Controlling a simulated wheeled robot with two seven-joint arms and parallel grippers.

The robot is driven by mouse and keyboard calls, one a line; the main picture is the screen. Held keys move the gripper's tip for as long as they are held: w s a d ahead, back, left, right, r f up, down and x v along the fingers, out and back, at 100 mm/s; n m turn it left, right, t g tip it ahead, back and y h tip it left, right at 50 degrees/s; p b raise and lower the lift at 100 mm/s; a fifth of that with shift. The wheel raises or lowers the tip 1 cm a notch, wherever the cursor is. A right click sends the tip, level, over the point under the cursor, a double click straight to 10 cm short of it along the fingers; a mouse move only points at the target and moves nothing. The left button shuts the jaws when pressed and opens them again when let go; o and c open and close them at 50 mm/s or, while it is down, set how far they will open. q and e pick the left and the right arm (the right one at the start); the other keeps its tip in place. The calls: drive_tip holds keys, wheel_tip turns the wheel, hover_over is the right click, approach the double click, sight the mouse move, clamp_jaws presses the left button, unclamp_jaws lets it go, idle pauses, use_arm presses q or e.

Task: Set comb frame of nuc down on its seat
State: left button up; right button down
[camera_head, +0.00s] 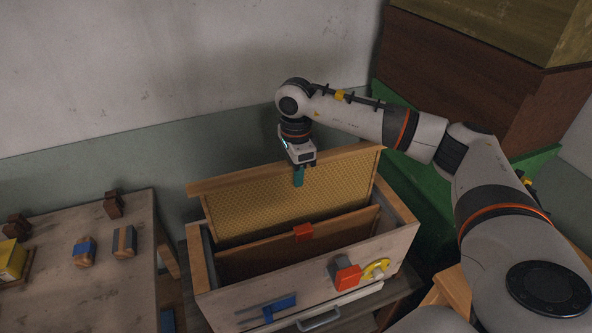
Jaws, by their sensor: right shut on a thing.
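The comb frame (250,205) has a yellow honeycomb face and a wooden top bar. It stands near upright at the back of the wooden nuc box (225,307). Its top bar appears raised above the box rim, and its lower edge is hidden behind a darker brown frame. My right gripper (299,170) comes down from above and is shut on the middle of the comb frame, where a teal piece shows. My left gripper is not in view.
The brown frame (265,250) with a red block (303,232) sits in front inside the box. A blue-handled tool (279,308) and a red-and-yellow item (347,275) are at the box's front. A side table (50,220) holds several small blocks. Green and brown hive boxes (470,75) rise at right.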

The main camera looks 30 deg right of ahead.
sight(296, 219)
drive_tip(key=shift+f+b, duration=1.2)
drive_tip(key=shift+f, duration=0.5)
drive_tip(key=shift+f, duration=0.15)
drive_tip(key=shift+f+b, duration=3.05)
drive_tip(key=shift+f, duration=0.8)
drive_tip(key=shift+f+b, duration=2.1)
drive_tip(key=shift+f, duration=0.7)
drive_tip(key=c, duration=1.1)
unclamp_jaws()
drive_tip(key=shift+o, duration=0.9)
drive_tip(key=shift+f, duration=0.15)
